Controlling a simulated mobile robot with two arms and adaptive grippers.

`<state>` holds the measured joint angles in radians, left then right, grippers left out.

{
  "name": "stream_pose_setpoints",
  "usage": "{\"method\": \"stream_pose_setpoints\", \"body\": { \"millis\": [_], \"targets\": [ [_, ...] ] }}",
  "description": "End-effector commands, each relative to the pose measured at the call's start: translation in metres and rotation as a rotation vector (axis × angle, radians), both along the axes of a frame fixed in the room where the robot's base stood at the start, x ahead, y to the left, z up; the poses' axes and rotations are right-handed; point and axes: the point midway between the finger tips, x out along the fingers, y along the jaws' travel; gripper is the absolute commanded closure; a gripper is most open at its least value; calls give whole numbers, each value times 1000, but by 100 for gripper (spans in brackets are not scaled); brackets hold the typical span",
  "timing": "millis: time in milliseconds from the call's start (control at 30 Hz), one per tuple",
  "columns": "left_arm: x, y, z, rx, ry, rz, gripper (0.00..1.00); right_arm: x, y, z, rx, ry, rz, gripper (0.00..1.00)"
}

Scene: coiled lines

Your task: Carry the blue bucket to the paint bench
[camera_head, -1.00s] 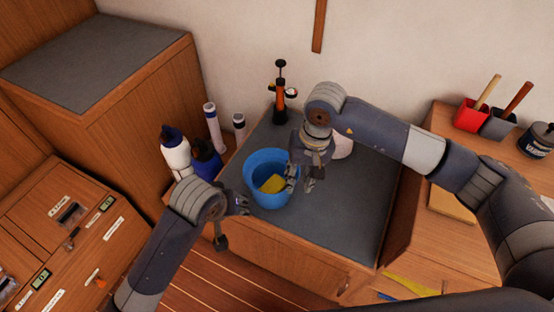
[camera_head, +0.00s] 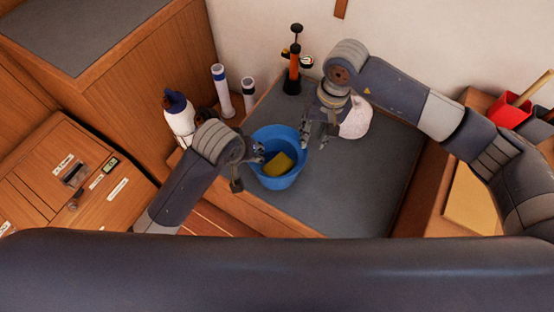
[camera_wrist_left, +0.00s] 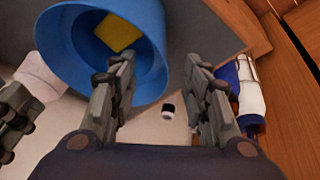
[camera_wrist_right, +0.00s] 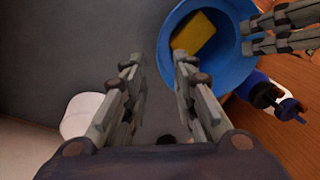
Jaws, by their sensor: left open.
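The blue bucket (camera_head: 278,183) stands upright on a grey-topped bench (camera_head: 345,190), with a yellow sponge-like block (camera_head: 281,164) inside. My left gripper (camera_head: 252,153) is open at the bucket's left rim. My right gripper (camera_head: 318,137) is open at the bucket's right side. In the right wrist view one finger overlaps the bucket's edge (camera_wrist_right: 238,62), and the gap shows bare bench top. I cannot tell whether either gripper touches the bucket. No bench is visibly marked as the paint bench.
An orange and black pump (camera_head: 293,68) and a pale round object (camera_head: 356,120) stand on the grey top. White bottles (camera_head: 178,115) and tubes (camera_head: 221,88) are behind left. The grey top's front right is clear.

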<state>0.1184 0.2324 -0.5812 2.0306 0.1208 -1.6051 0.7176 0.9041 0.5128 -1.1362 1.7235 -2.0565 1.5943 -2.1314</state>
Motion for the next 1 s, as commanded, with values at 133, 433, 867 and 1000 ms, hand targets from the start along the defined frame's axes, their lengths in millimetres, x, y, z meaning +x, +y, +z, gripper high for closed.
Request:
{"method": "stream_pose_setpoints", "body": {
  "millis": [133, 433, 867, 1000],
  "targets": [
    [11, -2, -27, 3, 3, 1, 56, -2, 4, -30, 0, 5, 0, 74],
    [28, -7, -67, 2, 1, 1, 56, -1, 10, -72, 0, 3, 0, 74],
    [33, -9, -78, 0, -1, 0, 56, -1, 11, -84, 0, 0, 1, 74],
    [33, -9, -78, 0, -1, 0, 72, -1, 11, -84, -1, 0, 1, 90]
  ]
}}
